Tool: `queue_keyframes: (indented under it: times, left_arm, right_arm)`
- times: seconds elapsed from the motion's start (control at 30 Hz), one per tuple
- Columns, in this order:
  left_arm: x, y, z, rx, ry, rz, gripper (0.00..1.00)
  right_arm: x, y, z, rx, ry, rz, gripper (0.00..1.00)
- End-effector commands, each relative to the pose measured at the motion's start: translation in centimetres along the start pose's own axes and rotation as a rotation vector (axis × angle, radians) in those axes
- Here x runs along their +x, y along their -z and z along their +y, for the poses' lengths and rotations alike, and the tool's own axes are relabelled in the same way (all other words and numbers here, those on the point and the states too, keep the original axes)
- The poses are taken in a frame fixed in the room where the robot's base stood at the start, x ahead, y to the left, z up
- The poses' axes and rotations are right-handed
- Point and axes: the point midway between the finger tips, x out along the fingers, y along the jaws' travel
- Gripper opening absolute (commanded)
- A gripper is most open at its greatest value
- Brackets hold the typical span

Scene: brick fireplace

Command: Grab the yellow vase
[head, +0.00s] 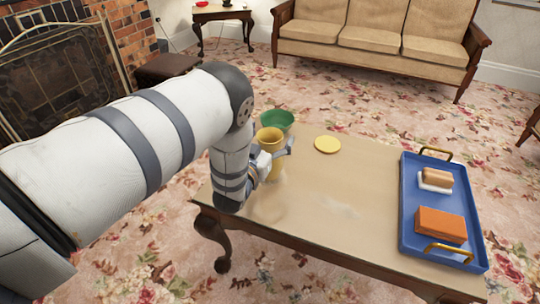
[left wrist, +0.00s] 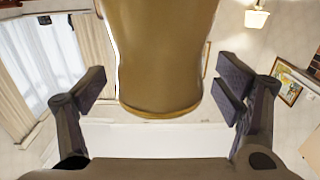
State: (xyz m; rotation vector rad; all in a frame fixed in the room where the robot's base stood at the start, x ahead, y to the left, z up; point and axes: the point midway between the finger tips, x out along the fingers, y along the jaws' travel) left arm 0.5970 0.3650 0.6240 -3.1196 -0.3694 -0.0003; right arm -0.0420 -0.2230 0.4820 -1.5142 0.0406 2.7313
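The yellow vase (head: 269,137) stands upright on the near left part of the coffee table (head: 330,200). My left gripper (head: 279,158) is at the vase, and its wrist hides part of the vase's body. In the left wrist view the vase (left wrist: 160,60) fills the upper middle, between the two spread fingers of my left gripper (left wrist: 161,88). Gaps show beside the vase's lower end in that view, so the fingers are open and not closed on it. My right gripper is not in view.
A green bowl (head: 277,119) is right behind the vase. A yellow disc (head: 327,144) lies to the right. A blue tray (head: 409,213) with a bread-like item (head: 437,177) and an orange block (head: 440,224) is at the right end. The table's middle is clear.

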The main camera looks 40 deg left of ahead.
Motion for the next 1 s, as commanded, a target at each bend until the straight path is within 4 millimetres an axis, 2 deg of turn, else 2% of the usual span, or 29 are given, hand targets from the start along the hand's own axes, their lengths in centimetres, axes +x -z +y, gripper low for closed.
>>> queue_keyframes:
  times: [0.03, 0.33, 0.57, 0.67, 0.83, 1.0]
  left_arm:
    - [0.0, 0.0, 0.0, 0.0, 0.0, 0.0, 0.69]
    - [0.0, 0.0, 0.0, 0.0, 0.0, 0.0, 0.01]
    - [0.0, 0.1, 0.0, -0.001, 0.0, 0.002, 0.0]
    - [0.1, 0.9, 0.0, -0.001, 0.0, 0.004, 0.0]
    - [-0.2, 4.2, 0.2, -0.002, 0.0, 0.006, 0.0]
    - [-3.8, 9.0, 1.8, -0.004, -0.001, 0.006, 0.0]
  right_arm:
    - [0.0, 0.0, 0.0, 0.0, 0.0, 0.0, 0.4]
    - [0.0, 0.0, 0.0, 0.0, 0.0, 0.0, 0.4]
    - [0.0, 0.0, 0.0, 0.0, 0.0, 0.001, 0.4]
    - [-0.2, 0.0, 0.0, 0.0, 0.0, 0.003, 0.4]
    - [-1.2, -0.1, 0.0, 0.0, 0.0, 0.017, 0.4]
    - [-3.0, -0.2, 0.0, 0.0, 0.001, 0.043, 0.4]
